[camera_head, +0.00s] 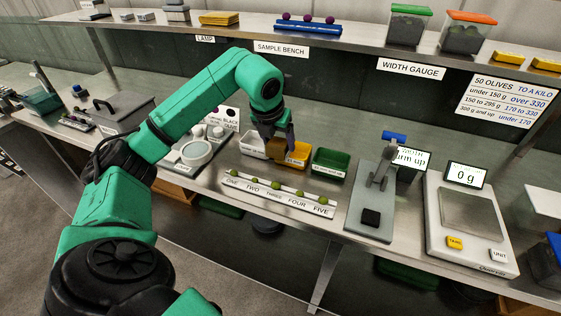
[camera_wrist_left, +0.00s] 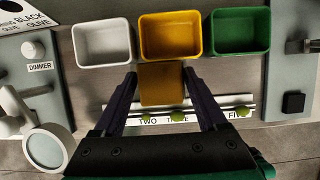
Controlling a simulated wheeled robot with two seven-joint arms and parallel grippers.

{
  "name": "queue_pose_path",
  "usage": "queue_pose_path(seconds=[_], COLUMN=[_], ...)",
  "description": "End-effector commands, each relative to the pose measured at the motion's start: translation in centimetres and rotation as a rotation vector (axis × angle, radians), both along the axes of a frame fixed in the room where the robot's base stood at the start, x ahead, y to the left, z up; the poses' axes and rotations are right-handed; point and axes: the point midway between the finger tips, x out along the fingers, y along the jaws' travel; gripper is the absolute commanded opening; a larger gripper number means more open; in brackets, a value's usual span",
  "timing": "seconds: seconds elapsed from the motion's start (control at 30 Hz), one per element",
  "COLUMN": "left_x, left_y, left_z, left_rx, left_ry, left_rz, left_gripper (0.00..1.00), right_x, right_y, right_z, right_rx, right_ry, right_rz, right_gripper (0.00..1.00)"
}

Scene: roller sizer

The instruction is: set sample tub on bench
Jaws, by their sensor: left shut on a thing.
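My left gripper (camera_head: 274,139) is shut on a small amber-brown tub (camera_wrist_left: 162,84), which I take to be the sample tub. In the left wrist view the tub sits between the two fingertips, in front of the yellow bin (camera_wrist_left: 170,55). In the head view the tub (camera_head: 275,149) overlaps the yellow bin, mostly hidden by the fingers. I cannot tell whether it touches the bench (camera_head: 225,178). My right gripper is not in view.
A white bin (camera_head: 252,146) and a green bin (camera_head: 330,162) flank the yellow one. A numbered rack (camera_head: 280,195) with several olives lies in front. The dimmer lamp unit (camera_head: 195,152) is left; the width gauge (camera_head: 371,200) and scale (camera_head: 470,225), reading 0 g, are right.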

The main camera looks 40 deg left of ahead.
Motion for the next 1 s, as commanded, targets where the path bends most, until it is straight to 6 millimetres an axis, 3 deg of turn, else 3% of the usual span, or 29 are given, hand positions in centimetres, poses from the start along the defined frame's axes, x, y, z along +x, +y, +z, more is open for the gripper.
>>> queue_pose_path(seconds=[0.1,0.33,0.7,0.73,0.8,1.0], left_x=[0.0,-0.1,0.0,0.0,0.0,0.0], left_y=[0.0,0.0,0.0,0.0,0.0,0.0], left_z=[-2.3,-6.1,-7.2,-7.2,-7.1,-7.0], left_rx=[-0.001,0.0,0.0,0.0,0.0,0.0], left_ry=[0.0,0.001,-0.003,-0.002,-0.002,-0.002], left_rz=[0.0,0.0,0.0,0.0,0.0,0.0], left_gripper=[0.13,0.13,0.13,0.78,1.0,1.0], right_x=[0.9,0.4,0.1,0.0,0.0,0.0], right_y=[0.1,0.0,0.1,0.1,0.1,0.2], right_z=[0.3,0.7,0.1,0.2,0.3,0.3], right_rx=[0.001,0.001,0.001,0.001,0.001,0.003], right_ry=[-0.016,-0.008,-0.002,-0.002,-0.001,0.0], right_rz=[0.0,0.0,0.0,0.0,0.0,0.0], right_gripper=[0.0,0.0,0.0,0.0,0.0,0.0])
